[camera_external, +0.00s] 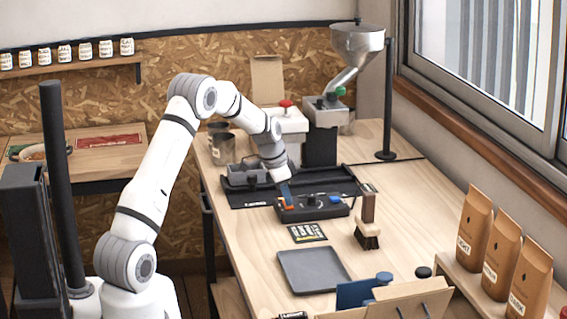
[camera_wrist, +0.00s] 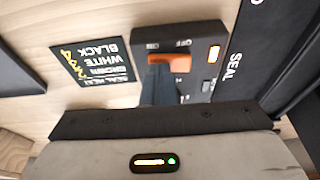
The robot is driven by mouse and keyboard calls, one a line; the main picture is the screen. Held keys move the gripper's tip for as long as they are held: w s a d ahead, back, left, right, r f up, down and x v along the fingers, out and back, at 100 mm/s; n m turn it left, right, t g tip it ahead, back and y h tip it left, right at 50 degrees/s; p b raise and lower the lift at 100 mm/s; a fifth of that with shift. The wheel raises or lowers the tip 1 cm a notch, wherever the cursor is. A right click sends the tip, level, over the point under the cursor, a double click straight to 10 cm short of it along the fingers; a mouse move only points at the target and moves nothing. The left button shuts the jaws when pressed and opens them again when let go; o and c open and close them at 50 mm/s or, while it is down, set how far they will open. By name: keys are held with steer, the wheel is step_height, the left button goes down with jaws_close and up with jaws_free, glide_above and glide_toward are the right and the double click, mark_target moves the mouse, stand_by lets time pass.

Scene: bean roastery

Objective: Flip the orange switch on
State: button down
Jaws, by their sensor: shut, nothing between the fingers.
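The orange switch (camera_wrist: 180,61) is set in the top of a black control box (camera_wrist: 195,42). A label by one end reads OFF; the label by the other end is too small to read surely. My gripper (camera_wrist: 160,72) is shut and empty, its fingertips over the switch's left part in the wrist view, hiding some of it. Whether they touch it I cannot tell. In the external view, the box (camera_external: 325,210) lies on the bench, with the switch (camera_external: 289,208) under my gripper (camera_external: 286,194).
The black sealer (camera_external: 250,198) lies right behind the box. A dark knob (camera_external: 310,199) sits on the box. A label card (camera_external: 307,233), a brush (camera_external: 368,225) and a grey tray (camera_external: 313,271) are nearby. Coffee bags (camera_external: 500,262) stand at the right.

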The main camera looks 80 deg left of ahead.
steer(key=shift+a+r, duration=0.1)
steer(key=shift+a, duration=0.7)
steer(key=shift+r, duration=0.15)
steer(key=shift+r+p, duration=0.3)
steer(key=shift+r, duration=0.05)
steer(key=w+a+v, duration=0.1)
steer(key=v, duration=1.2)
steer(key=shift+s+d+r+h+b, duration=0.1)
steer(key=shift+d+r+h+b, duration=0.1)
steer(key=shift+d+h+b, duration=0.3)
